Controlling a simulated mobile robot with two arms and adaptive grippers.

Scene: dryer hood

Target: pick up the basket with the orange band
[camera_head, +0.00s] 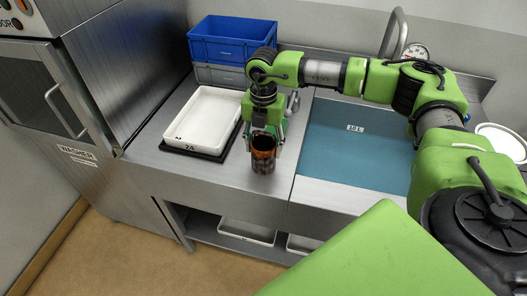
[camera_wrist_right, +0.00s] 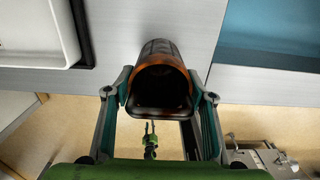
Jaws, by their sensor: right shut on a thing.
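The basket with the orange band (camera_head: 263,156) is a small dark round container with an orange-brown band near its rim. It is upright near the front of the steel counter, left of the sink. I cannot tell whether its base touches the counter. My right gripper (camera_head: 264,132) reaches down from above and is shut on the basket at its rim. In the right wrist view the basket's dark opening (camera_wrist_right: 160,88) sits between the two fingers. A small green gripper, apparently my left (camera_wrist_right: 150,140), shows low over the floor there; its finger state is unclear.
A white tray (camera_head: 204,113) on a black base lies left of the basket. A blue crate (camera_head: 232,36) stands on a grey crate (camera_head: 220,75) behind. The blue-green sink (camera_head: 352,145) is at right, the washer (camera_head: 85,115) at left. White trays (camera_head: 247,231) sit on the lower shelf.

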